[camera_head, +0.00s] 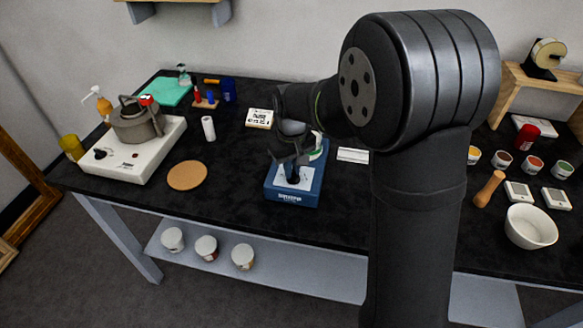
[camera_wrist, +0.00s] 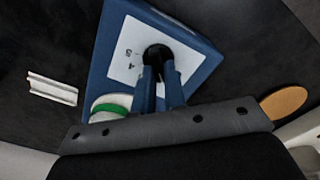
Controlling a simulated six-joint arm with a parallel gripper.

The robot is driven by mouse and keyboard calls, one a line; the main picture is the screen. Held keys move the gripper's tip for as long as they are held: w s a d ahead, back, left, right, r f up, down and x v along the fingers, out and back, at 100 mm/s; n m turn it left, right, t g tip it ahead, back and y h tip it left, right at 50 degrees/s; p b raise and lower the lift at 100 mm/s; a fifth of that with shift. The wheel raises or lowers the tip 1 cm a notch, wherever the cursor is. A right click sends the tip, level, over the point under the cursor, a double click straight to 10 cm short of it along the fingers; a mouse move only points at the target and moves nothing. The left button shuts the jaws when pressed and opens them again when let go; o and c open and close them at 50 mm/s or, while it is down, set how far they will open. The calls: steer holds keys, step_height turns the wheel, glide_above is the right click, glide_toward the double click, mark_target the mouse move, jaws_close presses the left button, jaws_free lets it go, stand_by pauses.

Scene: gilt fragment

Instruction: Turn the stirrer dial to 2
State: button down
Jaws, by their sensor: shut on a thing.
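The stirrer (camera_head: 290,192) is a blue box with a white top panel, standing near the front middle of the dark table. It also shows in the wrist view (camera_wrist: 204,68). Its dial (camera_wrist: 157,54) is a round black knob on the white panel, partly covered by my fingers. My gripper (camera_head: 292,174) is over the stirrer, pointing down. In the wrist view my gripper (camera_wrist: 160,75) has its two blue-grey fingers shut on the dial. I cannot read the dial's setting. A white container with a green band (camera_wrist: 108,108) sits at the stirrer's rear part.
A hotplate (camera_head: 135,152) with a kettle (camera_head: 137,122) stands at the left. A cork mat (camera_head: 187,175) lies left of the stirrer, and a small white tray (camera_head: 353,155) lies to its right. Small jars and a white bowl (camera_head: 531,226) are farther right.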

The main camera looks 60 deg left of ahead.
mark_target(293, 171)
steer(key=m, duration=0.5)
steer(key=shift+w, duration=0.15)
stand_by(0.4)
steer(key=c, duration=1.5)
jaws_free()
step_height(293, 171, up, 18)
steer(key=shift+f, duration=0.2)
steer(key=shift+f, duration=0.15)
step_height(293, 171, down, 17)
steer(key=shift+f, duration=0.15)
